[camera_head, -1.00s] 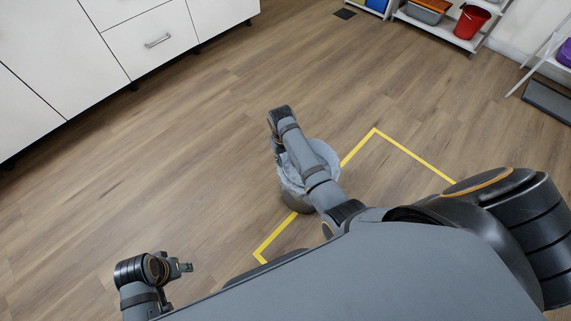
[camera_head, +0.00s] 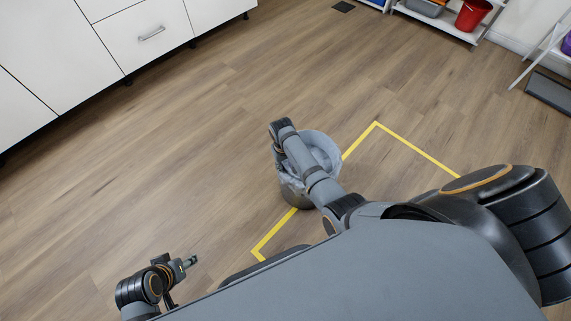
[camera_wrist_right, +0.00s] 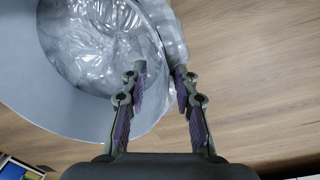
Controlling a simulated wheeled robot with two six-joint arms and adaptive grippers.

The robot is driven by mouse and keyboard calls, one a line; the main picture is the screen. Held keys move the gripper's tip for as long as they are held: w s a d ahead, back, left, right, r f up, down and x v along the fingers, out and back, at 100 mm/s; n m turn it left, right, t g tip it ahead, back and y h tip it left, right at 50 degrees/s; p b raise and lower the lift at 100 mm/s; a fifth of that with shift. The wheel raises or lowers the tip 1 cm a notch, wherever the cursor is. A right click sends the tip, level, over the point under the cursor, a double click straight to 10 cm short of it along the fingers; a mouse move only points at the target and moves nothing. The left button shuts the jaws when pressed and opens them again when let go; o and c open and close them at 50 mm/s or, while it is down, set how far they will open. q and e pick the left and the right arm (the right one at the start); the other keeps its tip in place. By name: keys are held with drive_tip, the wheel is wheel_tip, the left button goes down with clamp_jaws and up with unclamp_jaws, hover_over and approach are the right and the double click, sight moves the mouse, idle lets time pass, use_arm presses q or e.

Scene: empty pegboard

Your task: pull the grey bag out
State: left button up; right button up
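The grey bag (camera_head: 322,150) lines a round metal bin (camera_head: 297,194) on the floor, with its edge folded over the rim. In the right wrist view the bag (camera_wrist_right: 95,45) is shiny and translucent. My right gripper (camera_wrist_right: 160,72) is open at the bin's rim. One finger lies over the inside of the bag and the other is by its outer edge, with a gap between the tips. In the head view my right arm hides part of the bag. My left gripper (camera_head: 190,262) is low at the left, away from the bin; its finger opening is too small to judge.
Yellow tape (camera_head: 376,124) marks a corner on the wooden floor, and the bin stands over one line. White cabinets (camera_head: 90,50) are at upper left. A shelf with a red bucket (camera_head: 473,15) is at upper right. Floor around the bin is clear.

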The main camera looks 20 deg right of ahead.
clamp_jaws()
